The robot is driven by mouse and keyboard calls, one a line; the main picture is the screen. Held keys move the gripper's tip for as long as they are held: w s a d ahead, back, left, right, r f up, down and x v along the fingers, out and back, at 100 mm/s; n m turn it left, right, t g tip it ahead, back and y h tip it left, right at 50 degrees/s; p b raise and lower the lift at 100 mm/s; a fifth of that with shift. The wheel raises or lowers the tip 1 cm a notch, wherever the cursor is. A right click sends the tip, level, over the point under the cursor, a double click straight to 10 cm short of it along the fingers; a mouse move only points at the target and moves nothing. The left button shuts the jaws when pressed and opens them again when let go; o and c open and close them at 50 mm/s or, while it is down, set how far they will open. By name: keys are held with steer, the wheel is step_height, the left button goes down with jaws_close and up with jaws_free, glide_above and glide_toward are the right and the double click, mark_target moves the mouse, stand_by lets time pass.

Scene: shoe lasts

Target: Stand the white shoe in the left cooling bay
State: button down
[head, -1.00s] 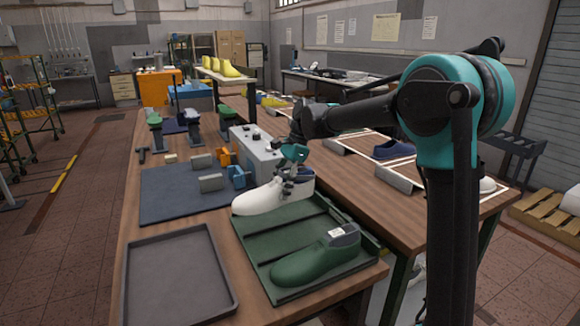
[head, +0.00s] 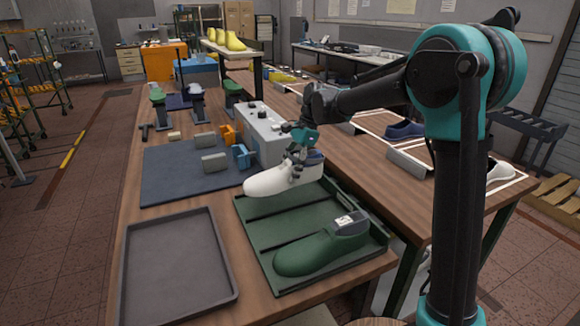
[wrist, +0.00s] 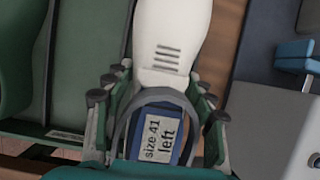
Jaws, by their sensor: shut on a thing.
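My gripper (head: 297,162) is shut on the white shoe (head: 275,181) around its heel and opening. In the head view the shoe is held over the back part of the green tray (head: 255,232), toe pointing left. In the wrist view the white shoe (wrist: 172,35) lies between the fingers (wrist: 155,115), and a blue last (wrist: 160,135) inside it carries a label reading "size 41 left". White-outlined bays (head: 462,190) lie on the right-hand table; I cannot tell which is the left cooling bay.
A green last (head: 315,250) lies in the tray's front part. A grey control box (head: 262,135) stands behind the held shoe. The grey tray (head: 125,285) is empty.

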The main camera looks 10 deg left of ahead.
steer(key=shift+s+f, duration=0.1)
steer(key=shift+f, duration=2.9)
steer(key=shift+f, duration=0.2)
steer(key=shift+c, duration=2.4)
jaws_free()
steer(key=v, duration=1.2)
steer(key=shift+a, duration=0.1)
